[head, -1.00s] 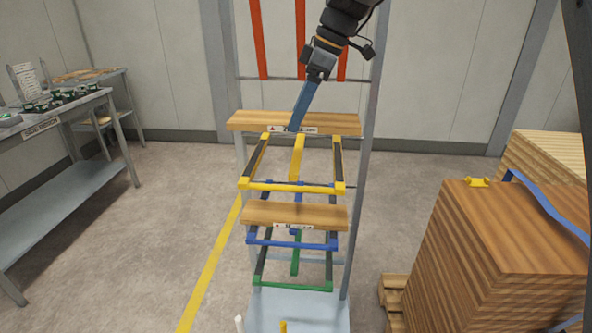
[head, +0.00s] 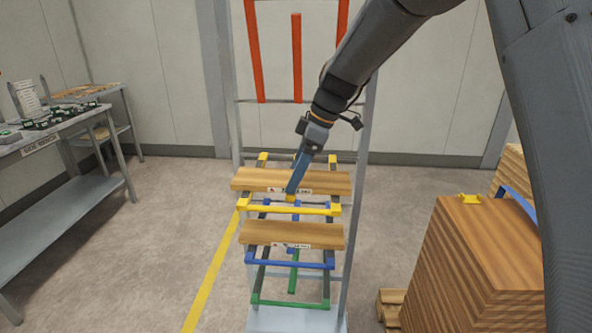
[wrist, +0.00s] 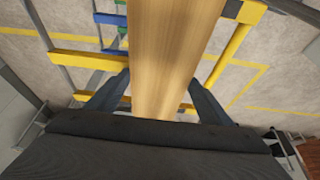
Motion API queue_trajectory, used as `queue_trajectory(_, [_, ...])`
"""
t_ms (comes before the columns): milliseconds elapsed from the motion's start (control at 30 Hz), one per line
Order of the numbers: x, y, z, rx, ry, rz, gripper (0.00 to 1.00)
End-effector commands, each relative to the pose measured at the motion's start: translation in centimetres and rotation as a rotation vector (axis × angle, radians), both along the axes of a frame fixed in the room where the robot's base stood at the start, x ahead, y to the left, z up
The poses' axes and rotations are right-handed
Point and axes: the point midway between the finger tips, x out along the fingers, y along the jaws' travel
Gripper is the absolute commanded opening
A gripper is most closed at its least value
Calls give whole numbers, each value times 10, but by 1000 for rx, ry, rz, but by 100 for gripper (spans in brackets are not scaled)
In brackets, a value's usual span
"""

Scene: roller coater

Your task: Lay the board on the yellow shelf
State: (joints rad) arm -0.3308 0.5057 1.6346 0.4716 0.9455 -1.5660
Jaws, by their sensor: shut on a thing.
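The held board (head: 325,183) is a light wooden plank with a label on its front edge. It lies crosswise and roughly level over the front part of the yellow shelf (head: 262,208), just behind its front bar. My gripper (head: 291,190) is shut on the board near its middle. In the wrist view the board (wrist: 168,50) runs between the two fingers, with yellow shelf bars (wrist: 235,45) beside and below it. I cannot tell whether the board touches the shelf.
Another board (head: 270,233) lies on the blue shelf (head: 290,263) below, above a green shelf (head: 290,303). Red bars (head: 297,60) stand raised above. A board stack (head: 470,260) is at the right, a side bench (head: 60,135) at the left.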

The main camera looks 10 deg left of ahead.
Motion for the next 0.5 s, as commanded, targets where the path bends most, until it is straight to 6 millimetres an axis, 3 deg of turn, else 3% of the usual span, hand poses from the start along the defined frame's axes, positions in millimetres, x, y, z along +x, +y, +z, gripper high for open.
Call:
queue_trajectory(233, [0,0,-3,1,-1,0,42])
queue_trajectory(267, [0,0,-3,0,0,0,79])
queue_trajectory(300, [0,0,-3,0,0,0,86])
queue_trajectory(367, [0,0,-3,0,0,0,93])
queue_trajectory(500, [0,0,-3,0,0,0,93])
